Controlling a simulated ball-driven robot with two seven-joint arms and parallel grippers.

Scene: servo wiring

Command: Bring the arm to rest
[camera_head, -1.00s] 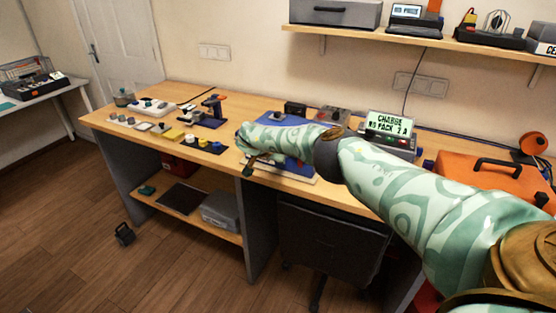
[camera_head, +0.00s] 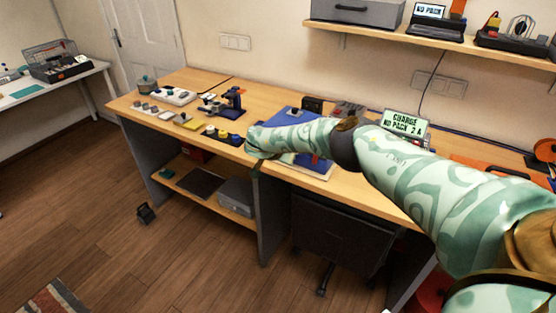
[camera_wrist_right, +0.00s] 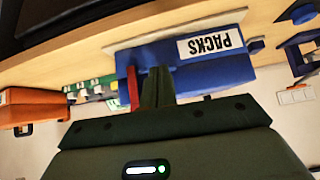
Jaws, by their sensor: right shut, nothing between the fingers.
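My right arm, patterned pale green and white, comes in from the right in the head view and reaches over the workbench (camera_head: 270,108). Its gripper (camera_head: 255,172) is near the bench's front edge, small and partly hidden by the arm's end. In the right wrist view the dark green fingers (camera_wrist_right: 157,88) are shut together with nothing between them. Behind them is a blue box labelled PACKS (camera_wrist_right: 205,60), upside down in that view; I cannot tell whether they touch it. My left gripper is not in view.
A charger display (camera_head: 404,124) and an orange case (camera_head: 500,172) are on the bench at right. Small parts and a blue stand (camera_head: 233,103) are at left. A lower shelf holds a grey box (camera_head: 237,196). The wooden floor at left is mostly clear.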

